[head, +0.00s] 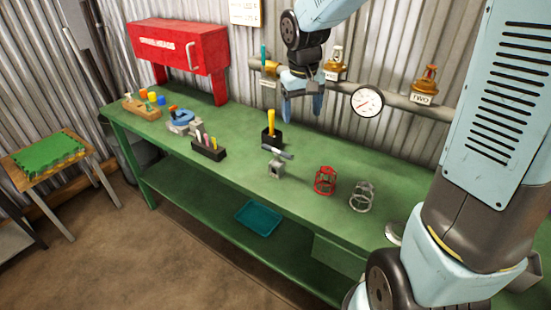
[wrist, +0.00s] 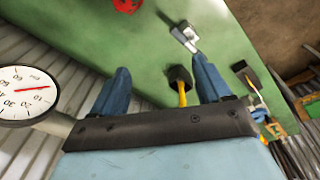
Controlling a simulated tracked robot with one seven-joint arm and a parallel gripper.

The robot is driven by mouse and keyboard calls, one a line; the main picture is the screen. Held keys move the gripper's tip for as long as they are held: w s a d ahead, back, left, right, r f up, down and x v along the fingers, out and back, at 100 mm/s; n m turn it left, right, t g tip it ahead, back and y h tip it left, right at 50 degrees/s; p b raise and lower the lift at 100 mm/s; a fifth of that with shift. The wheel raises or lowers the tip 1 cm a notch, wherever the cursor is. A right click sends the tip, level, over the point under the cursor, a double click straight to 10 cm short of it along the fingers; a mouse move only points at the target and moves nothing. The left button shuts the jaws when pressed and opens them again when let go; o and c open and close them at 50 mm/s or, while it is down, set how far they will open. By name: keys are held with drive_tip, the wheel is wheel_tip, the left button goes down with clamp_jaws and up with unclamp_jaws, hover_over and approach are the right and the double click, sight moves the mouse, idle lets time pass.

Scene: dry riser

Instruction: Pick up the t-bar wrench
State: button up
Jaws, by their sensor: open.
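A grey bar lies across the top of a small grey block (head: 277,170) on the green bench; this bar (head: 277,152) looks like the t-bar wrench. The bar also shows in the wrist view (wrist: 191,45), beyond the fingertips. My gripper (head: 302,112) is open and empty, pointing down above the rear of the bench, behind and to the right of the bar. The lower part of the wrench is hidden in the block.
A black holder with a yellow-handled tool (head: 271,121) stands just behind the bar. A red cage (head: 325,181) and a grey cage (head: 362,197) stand to its right, a black tool rack (head: 209,150) to its left. A pipe with a gauge (head: 367,101) runs along the wall.

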drive_tip(key=g, duration=0.1)
hover_over(278, 150)
drive_tip(key=shift+n, duration=0.4)
wheel_tip(278, 150, down, 7)
drive_tip(key=shift+f, duration=0.15)
wheel_tip(278, 150, down, 9)
drive_tip(key=shift+r, duration=0.15)
drive_tip(key=shift+w+a+f, duration=0.1)
drive_tip(key=shift+f, duration=1.2)
drive_tip(key=shift+w+a+f, duration=0.1)
drive_tip(key=shift+f, duration=1.15)
drive_tip(key=c, duration=1.3)
drive_tip(key=shift+r, duration=0.15)
